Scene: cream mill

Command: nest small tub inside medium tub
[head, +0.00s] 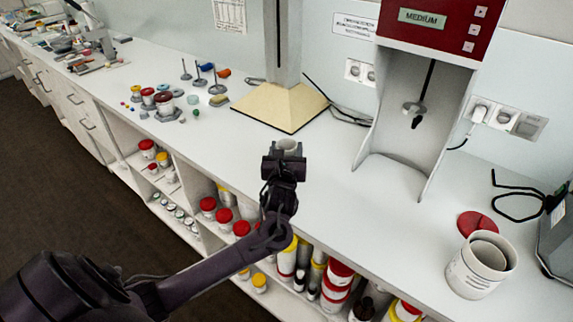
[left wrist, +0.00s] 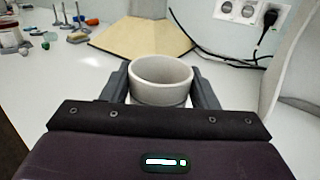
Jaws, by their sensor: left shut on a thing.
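The small tub (head: 289,146) is an open, pale grey-white cup. My left gripper (head: 285,160) is shut on it, with the tub upright over the middle of the counter. In the left wrist view the small tub (left wrist: 161,82) sits between the two fingers of the left gripper (left wrist: 161,92), its mouth open and empty-looking. A larger white tub (head: 470,274) stands upright at the right of the counter. A second, greyish rim shows inside its mouth, which looks like the medium tub (head: 490,252) nested in it. My right gripper is not in view.
A red lid (head: 477,225) lies just behind the larger tub. A red-topped machine (head: 425,30) labelled MEDIUM stands at the back. A post on a tan base (head: 270,108) stands behind my gripper. Jars fill the shelves below. The counter between gripper and larger tub is clear.

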